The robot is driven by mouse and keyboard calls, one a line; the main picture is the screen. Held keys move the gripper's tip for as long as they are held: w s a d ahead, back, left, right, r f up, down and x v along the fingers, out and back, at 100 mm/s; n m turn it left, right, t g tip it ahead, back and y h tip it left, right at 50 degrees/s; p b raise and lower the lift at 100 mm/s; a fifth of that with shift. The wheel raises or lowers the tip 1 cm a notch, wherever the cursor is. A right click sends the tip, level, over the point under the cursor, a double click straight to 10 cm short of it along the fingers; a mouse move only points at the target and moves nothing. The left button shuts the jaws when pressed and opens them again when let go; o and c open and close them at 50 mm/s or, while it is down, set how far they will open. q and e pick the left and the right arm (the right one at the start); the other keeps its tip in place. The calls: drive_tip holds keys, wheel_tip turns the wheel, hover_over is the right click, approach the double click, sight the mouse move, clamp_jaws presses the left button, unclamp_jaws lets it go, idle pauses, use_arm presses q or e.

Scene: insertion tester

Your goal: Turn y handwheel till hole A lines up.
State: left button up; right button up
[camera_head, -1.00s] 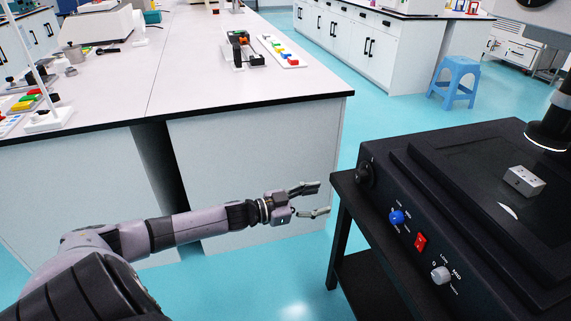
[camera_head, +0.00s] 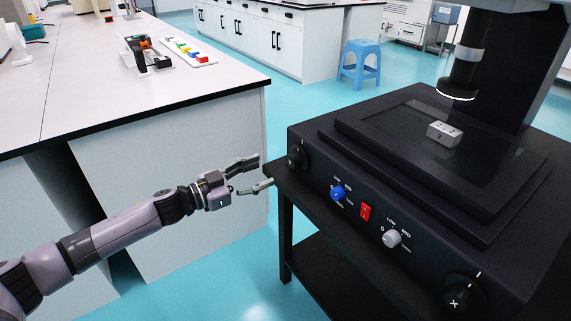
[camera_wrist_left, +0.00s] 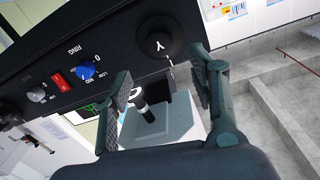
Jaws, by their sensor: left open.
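The y handwheel (camera_head: 297,156) is a black round knob at the left end of the machine's front panel. In the left wrist view the y handwheel (camera_wrist_left: 160,42) shows its white letter Y. A small grey block with dark holes (camera_head: 444,133) sits on the dark stage under the lens tube; I cannot read which hole is A. My left gripper (camera_head: 263,173) is open and empty, just left of the handwheel and apart from it. In the left wrist view the handwheel is beyond and between the open fingers (camera_wrist_left: 160,72). My right gripper is not in view.
The front panel also carries a blue knob (camera_head: 338,193), a red switch (camera_head: 365,212), a grey knob (camera_head: 391,238) and the X handwheel (camera_head: 463,297). The black stand's edge lies near my lower finger. A white lab bench (camera_head: 160,190) stands behind my left arm.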

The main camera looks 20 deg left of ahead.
sight(290, 161)
use_arm(q)
drive_tip(key=x, duration=0.8)
drive_tip(key=shift+w+d+b, duration=0.2)
drive_tip(key=shift+w+b, duration=0.1)
drive_tip(key=shift+b, duration=0.1)
drive_tip(key=shift+c, duration=0.4)
drive_tip(key=c, duration=1.1)
